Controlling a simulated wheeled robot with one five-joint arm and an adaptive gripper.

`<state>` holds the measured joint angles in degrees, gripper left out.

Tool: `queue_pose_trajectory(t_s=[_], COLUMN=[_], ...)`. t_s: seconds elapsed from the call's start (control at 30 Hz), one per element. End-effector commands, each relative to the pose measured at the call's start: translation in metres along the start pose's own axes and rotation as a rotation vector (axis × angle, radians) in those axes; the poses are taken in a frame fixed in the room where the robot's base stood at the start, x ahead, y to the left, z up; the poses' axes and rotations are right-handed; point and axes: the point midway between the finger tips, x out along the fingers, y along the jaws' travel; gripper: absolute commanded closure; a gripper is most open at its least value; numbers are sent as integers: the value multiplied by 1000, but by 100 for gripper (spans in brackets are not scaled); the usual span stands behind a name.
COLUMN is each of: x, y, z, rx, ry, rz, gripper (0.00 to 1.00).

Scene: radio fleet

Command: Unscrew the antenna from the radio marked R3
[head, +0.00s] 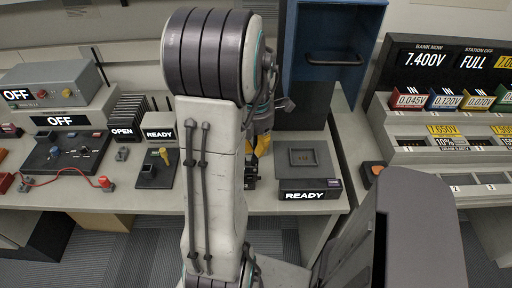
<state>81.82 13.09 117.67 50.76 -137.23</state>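My arm rises through the middle of the head view and hides much of the bench behind it. My gripper (258,146) is mostly behind the arm, low over the bench; yellow parts show at its end, and whether its fingers are apart cannot be seen. A small dark object (250,172) shows just below it, partly hidden; I cannot tell whether it is a radio. No R3 marking and no antenna can be made out.
A dark stand marked READY (309,195) is right of my gripper, under a blue cabinet (327,40). Left are another READY station (157,172), a rack marked OPEN (126,117) and a grey box marked OFF (52,80). A battery bank (440,75) stands at right.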

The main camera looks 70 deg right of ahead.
Motion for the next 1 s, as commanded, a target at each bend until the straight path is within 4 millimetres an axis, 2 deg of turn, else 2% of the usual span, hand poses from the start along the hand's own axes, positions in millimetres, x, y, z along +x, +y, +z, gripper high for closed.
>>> queue_pose_trajectory(t_s=[0.03,0.3,0.67,0.77,1.0], x=[-2,-2,-7,-17,-57], y=[8,8,8,7,3], z=[3,3,3,3,2], rx=[-31,-31,-31,-29,-21], ry=[-17,-17,-18,-21,-23], rz=[15,15,17,19,21], gripper=[91,67,66,66,66])
